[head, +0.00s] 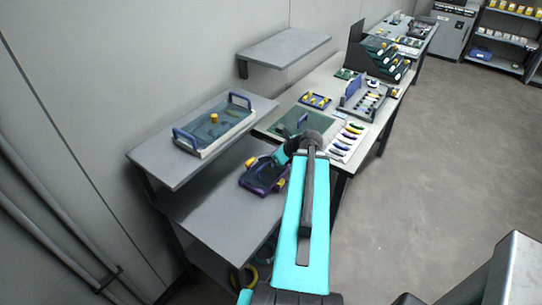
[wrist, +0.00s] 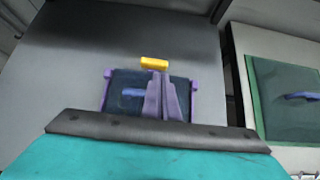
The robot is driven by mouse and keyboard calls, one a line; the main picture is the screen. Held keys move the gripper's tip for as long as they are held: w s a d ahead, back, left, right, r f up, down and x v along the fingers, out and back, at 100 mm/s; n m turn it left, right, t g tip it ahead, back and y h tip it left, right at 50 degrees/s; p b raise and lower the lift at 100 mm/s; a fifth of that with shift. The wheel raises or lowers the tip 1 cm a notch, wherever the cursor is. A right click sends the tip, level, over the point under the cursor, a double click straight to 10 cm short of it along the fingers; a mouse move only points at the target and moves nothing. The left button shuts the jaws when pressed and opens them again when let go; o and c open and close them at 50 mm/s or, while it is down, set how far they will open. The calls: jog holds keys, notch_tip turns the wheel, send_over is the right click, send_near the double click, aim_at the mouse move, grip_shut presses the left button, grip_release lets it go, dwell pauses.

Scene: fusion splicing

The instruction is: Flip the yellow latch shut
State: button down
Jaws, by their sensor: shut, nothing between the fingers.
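The yellow latch (wrist: 154,63) stands up at the far edge of a dark device with purple sides (wrist: 106,98) in the wrist view. In the head view the device (head: 262,178) lies on the lower grey bench, with a yellow part (head: 251,161) at its wall side. My gripper (wrist: 158,74) is shut and empty, its fingers together over the device. The fingertips appear just short of the latch in the picture; I cannot tell whether they touch it. The fingers hide part of the device's top. My arm hides some of the bench in the head view.
A raised grey shelf (head: 143,155) holds a blue-handled tray (head: 204,148) left of the device. A green mat (head: 292,122) lies on the adjoining bench, with a row of coloured tools (head: 349,137) near it. The lower bench's front (head: 225,220) is clear.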

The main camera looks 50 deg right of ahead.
aim_at(253, 161)
jog(key=shift+p+x, duration=0.35)
jog(key=shift+x, duration=1.4)
jog(key=shift+d, duration=0.2)
jog(key=shift+a, duration=0.2)
